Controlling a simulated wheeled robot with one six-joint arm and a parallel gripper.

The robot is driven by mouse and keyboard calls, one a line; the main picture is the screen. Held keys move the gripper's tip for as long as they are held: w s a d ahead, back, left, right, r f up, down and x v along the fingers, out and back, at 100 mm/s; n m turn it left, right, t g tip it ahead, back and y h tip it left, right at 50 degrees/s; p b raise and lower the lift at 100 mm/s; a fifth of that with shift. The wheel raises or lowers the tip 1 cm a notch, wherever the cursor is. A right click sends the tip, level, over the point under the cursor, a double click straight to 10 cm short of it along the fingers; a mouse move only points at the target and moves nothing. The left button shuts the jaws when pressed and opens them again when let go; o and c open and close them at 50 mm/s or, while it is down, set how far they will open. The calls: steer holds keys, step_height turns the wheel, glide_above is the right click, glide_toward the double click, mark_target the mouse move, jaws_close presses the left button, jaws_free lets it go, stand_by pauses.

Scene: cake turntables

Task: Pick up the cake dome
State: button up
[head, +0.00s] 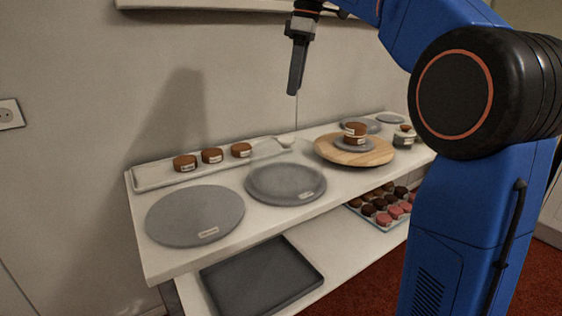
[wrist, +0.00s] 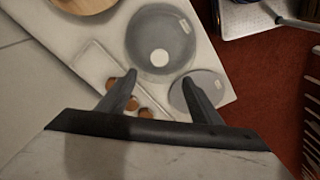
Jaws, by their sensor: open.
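The cake dome (head: 287,142) seems to be clear glass; its pale round knob shows best, above the middle grey turntable (head: 286,194). The dome's walls are hard to make out. In the wrist view the knob is a white spot (wrist: 160,57) over the large grey disc (wrist: 147,30). My gripper (head: 294,92) is high above the shelf, pointing down, with nothing between its fingers. In the wrist view my gripper's fingers (wrist: 160,80) are spread apart, with the knob between and just beyond the tips.
A plain grey turntable (head: 190,217) is at the left. A white tray (head: 150,176) with three small brown cakes lies along the wall. A wooden board (head: 325,150) with a stacked cake stands right. Below are a black tray (head: 262,280) and pastries (head: 385,205).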

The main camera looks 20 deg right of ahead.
mark_target(286, 139)
steer(key=f, duration=0.5)
steer(key=a+f, duration=0.1)
steer(key=f, duration=0.4)
steer(key=w+a+f, duration=0.1)
steer(key=f, duration=0.4)
steer(key=shift+f, duration=0.15)
jaws_close()
